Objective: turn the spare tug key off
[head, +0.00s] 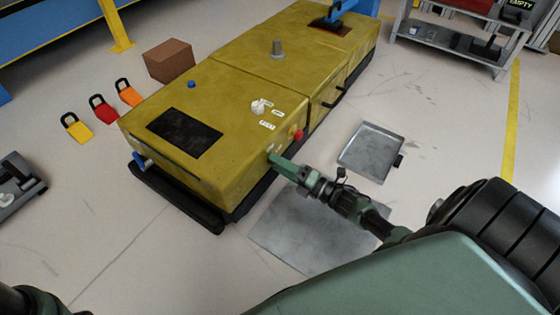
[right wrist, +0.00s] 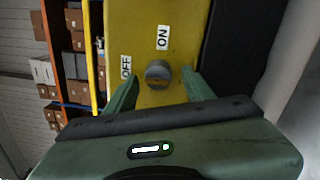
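The yellow tug (head: 225,85) stands on the floor in the middle of the head view. In the right wrist view a round grey key switch (right wrist: 158,72) sits on a yellow face (right wrist: 180,40). An OFF label (right wrist: 126,67) is at its left and an ON label (right wrist: 163,38) above it. Which way the key points is too small to tell. My right gripper (head: 272,158) is at the tug's near side, by its front corner. In the wrist view its green fingers (right wrist: 160,80) are apart, one each side of the switch, with gaps showing. My left gripper is not in view.
A red button (head: 297,134) sits just above my right gripper, and a white knob (head: 258,107) with labels is on the tug's top. Metal plates (head: 371,150) lie on the floor nearby. A cardboard box (head: 169,61) and coloured padlock-shaped tags (head: 104,109) lie beyond the tug.

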